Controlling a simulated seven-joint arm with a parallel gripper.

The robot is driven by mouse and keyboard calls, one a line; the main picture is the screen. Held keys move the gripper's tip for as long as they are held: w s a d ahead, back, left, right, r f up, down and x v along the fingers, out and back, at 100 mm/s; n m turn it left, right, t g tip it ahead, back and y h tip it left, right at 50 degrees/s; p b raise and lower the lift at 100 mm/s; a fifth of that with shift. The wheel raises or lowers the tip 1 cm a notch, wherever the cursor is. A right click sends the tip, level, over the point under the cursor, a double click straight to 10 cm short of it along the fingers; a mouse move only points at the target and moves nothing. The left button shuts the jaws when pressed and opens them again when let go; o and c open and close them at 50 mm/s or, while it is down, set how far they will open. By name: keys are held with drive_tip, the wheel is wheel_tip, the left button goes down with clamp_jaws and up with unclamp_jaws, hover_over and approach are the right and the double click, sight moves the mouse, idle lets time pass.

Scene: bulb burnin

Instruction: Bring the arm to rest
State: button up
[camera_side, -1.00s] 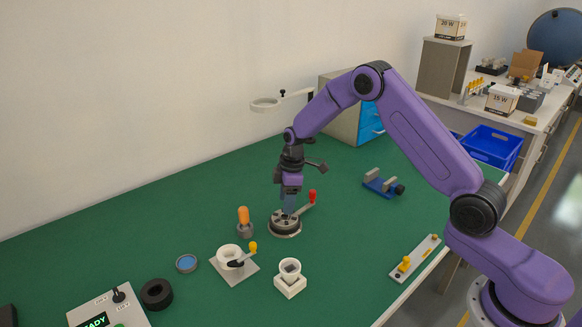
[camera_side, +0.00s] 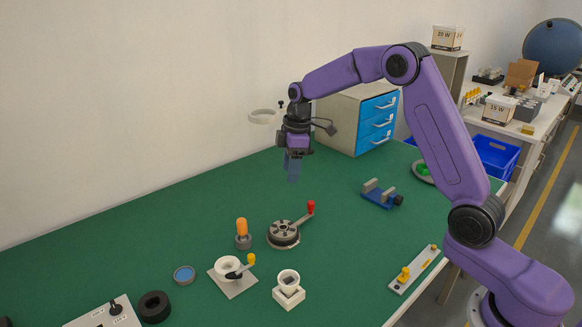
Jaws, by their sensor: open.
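My gripper (camera_side: 293,172) hangs above the green table, pointing down, open with nothing between its fingers. It is clear of the round dark fixture (camera_side: 283,235) with a red-knobbed lever, which stands on the table below it. My arm reaches from the right side of the picture, bent high at the elbow.
An orange-topped piece (camera_side: 242,234), a white ring on a plate (camera_side: 229,270) and a white square holder (camera_side: 289,287) stand in front. A blue vise (camera_side: 380,195) lies to the right.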

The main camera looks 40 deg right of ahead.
drive_tip(key=s+a+r, duration=0.2)
drive_tip(key=s+a, duration=0.3)
drive_tip(key=s, duration=0.4)
drive_tip(key=s+a+r, duration=0.2)
drive_tip(key=s+a, duration=0.2)
drive_tip(key=s, duration=0.5)
drive_tip(key=s+d, duration=0.2)
drive_tip(key=s, duration=0.9)
drive_tip(key=s+d+f, duration=0.1)
drive_tip(key=s+d, duration=0.2)
drive_tip(key=s, duration=0.9)
drive_tip(key=shift+f+n+g+h, duration=0.25)
drive_tip(key=shift+n+g+h, duration=0.05)
drive_tip(key=shift+h, duration=0.1)
